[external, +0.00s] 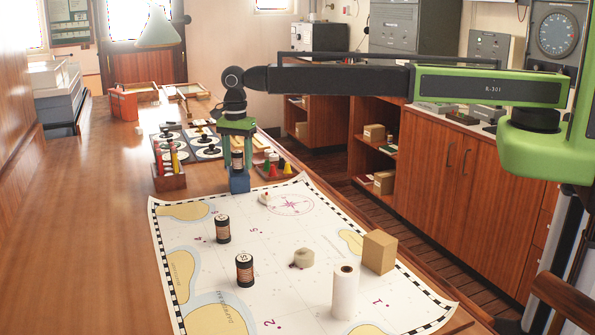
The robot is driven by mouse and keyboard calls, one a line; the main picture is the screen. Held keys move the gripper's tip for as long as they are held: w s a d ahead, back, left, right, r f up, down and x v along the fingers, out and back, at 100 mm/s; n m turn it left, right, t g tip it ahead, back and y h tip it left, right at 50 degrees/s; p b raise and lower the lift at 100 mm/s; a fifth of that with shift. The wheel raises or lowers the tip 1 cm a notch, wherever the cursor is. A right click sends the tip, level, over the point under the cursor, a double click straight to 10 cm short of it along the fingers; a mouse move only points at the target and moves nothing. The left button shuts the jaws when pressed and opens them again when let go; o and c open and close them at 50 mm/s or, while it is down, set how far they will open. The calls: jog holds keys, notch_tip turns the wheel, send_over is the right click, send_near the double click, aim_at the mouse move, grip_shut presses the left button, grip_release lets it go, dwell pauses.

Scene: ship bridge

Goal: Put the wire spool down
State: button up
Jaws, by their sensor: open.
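A small dark banded spool (237,160) shows between the fingers, just above a blue block-like part (239,183). I cannot tell whether the spool rests on that part or whether the part belongs to my gripper. Two similar dark, copper-banded spools stand upright on the chart, one (222,229) nearer my gripper and one (244,270) closer to the camera.
The chart (285,246) also holds a tape roll (303,258), a white paper roll (345,292), a cardboard box (379,252) and a small white item (265,198). A pencil rack (169,178) and coloured pegs (273,168) flank my gripper. The wooden table (95,225) is clear at left.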

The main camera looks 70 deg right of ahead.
aim_at(239, 151)
notch_tip(239, 151, up, 12)
jog(key=p, duration=1.1)
jog(key=shift+f, duration=0.1)
jog(key=shift+s+d, duration=0.15)
jog(key=shift+d, duration=0.05)
jog(key=s+d+n, duration=0.9)
jog(key=s+d, duration=0.4)
jog(key=s, duration=0.2)
jog(key=s+d+n, duration=0.9)
jog(key=s+d, duration=0.3)
jog(key=s, duration=0.4)
jog(key=shift+d, duration=0.4)
